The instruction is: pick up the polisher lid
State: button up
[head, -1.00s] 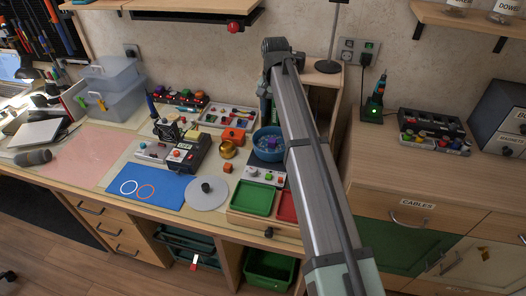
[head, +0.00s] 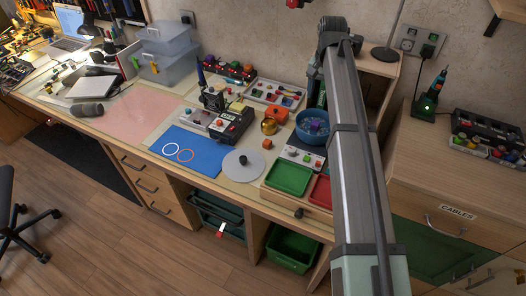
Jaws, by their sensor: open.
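The polisher lid looks to be the flat light grey disc (head: 243,165) with a small black knob. It lies on the bench top, right of the blue mat. A round blue bowl (head: 312,133) with small pieces in it stands behind and to its right. My gripper (head: 316,98) is small and dark at the far end of my arm, above the back of the bench. It is open and apart from the lid, up and to the right of it. Its fingertips are hard to make out against the background.
A blue mat (head: 188,150) with two rings lies left of the disc. The pink mat (head: 138,111) is clear.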

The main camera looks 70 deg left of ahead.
jog(key=s+a+n, duration=0.1)
jog(key=s+a, duration=0.1)
jog(key=s, duration=0.7)
jog(key=s+d+f+n, duration=0.15)
jog(key=s+d, duration=0.25)
jog(key=s, duration=0.4)
jog(key=s+d+f+n, duration=0.1)
jog(key=s+d+f, duration=0.25)
jog(key=s, duration=0.45)
jog(key=n+y, duration=0.4)
jog(key=n, duration=0.2)
send_over(243, 158)
jog(key=d, duration=0.3)
jog(key=shift+m, duration=0.25)
jog(key=f, duration=0.8)
jog(key=shift+s+f, duration=0.3)
jog(key=shift+w+a+x, duration=0.15)
jog(key=shift+a+x, duration=0.05)
jog(key=shift+x, duration=1.15)
jog(key=shift+w+a+x, duration=0.15)
jog(key=shift+a+x, duration=0.05)
jog(key=shift+x, duration=1.1)
jog(key=shift+r, duration=0.15)
grip_shut()
